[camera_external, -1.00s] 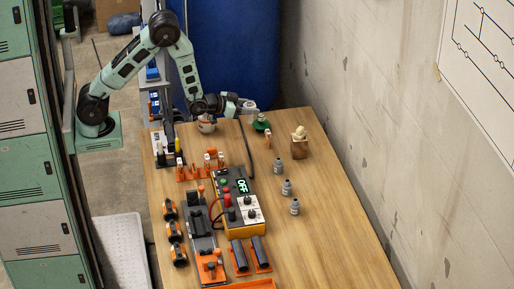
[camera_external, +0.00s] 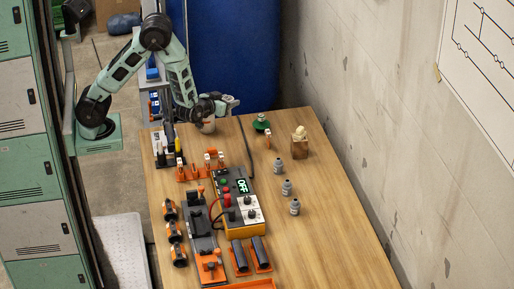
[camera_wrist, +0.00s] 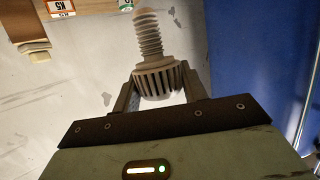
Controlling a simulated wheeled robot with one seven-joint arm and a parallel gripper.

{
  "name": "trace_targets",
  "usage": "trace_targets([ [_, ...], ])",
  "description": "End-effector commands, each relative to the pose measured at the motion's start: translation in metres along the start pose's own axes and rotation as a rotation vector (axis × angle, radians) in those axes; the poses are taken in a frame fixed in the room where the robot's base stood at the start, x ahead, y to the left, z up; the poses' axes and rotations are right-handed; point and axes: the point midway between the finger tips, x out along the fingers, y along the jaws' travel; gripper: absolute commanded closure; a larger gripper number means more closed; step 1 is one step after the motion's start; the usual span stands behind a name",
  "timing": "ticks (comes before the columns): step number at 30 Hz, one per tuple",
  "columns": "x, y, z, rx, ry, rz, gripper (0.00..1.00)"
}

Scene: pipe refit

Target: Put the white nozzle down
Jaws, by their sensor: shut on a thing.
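My gripper (camera_wrist: 165,92) is shut on the white nozzle (camera_wrist: 150,42) in the wrist view. The nozzle looks pale beige-grey, with a ribbed collar between the fingers and a threaded stem pointing away from the gripper. In the external view my gripper (camera_external: 232,101) is raised near the table's far edge, left of a green-based item (camera_external: 261,124). The nozzle is too small there to make out clearly.
The wooden table (camera_external: 330,235) has free room on its right side. A wooden block with a cream piece (camera_external: 300,148) and several grey bottles (camera_external: 287,188) stand there. A yellow control box (camera_external: 238,205) and orange holders (camera_external: 202,172) fill the left.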

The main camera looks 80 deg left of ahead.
Motion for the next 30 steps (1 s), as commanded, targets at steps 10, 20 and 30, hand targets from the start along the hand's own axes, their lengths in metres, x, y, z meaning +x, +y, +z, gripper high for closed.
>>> trace_targets([
  [10,-0.042,-0.046,0.015,-0.103,-0.001,-0.338,0.79],
  [20,-0.043,-0.057,0.051,-0.120,-0.002,-0.411,0.79],
  [30,-0.031,-0.056,0.089,-0.122,-0.002,-0.408,0.79],
])
